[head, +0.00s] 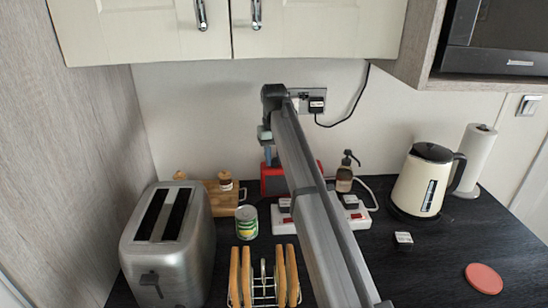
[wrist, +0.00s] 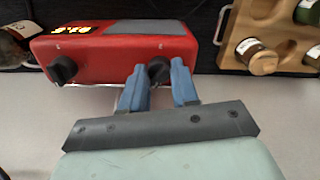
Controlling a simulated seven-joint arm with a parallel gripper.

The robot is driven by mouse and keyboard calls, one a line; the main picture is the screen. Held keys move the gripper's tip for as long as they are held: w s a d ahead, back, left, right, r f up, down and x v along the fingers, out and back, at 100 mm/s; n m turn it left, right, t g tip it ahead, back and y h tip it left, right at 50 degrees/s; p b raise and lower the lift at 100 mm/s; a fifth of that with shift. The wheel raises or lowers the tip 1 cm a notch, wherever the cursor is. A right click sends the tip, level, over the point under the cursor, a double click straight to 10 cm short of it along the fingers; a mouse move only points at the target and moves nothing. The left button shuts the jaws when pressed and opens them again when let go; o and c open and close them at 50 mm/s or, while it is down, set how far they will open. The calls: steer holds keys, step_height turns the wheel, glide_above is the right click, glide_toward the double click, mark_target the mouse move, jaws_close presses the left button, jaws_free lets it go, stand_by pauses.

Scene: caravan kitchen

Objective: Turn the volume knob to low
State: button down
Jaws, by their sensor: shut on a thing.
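A red radio (wrist: 115,45) with a grey panel and a small lit display fills the upper left of the wrist view. It has two dark knobs. One knob (wrist: 62,69) is on the left and free. The other knob (wrist: 158,69) is between the blue fingers of my gripper (wrist: 158,70), which is shut on it. I cannot read which knob is the volume knob or the marks around them. In the head view the radio (head: 272,182) stands near the back wall, partly hidden by my arm, and my gripper (head: 268,155) points down at it.
A wooden rack (head: 222,198) with jars, a can (head: 246,222) and a toaster (head: 168,240) stand to the left. A white power strip (head: 283,220), a soap bottle (head: 344,178) and a kettle (head: 422,180) are to the right. A toast rack (head: 263,285) is in front.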

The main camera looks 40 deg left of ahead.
mark_target(274, 159)
steer(key=m, duration=0.5)
steer(key=shift+m, duration=0.3)
steer(key=m, duration=0.5)
steer(key=shift+m, duration=0.4)
steer(key=c, duration=0.8)
jaws_free()
steer(key=shift+r, duration=0.1)
steer(key=shift+r, duration=3.65)
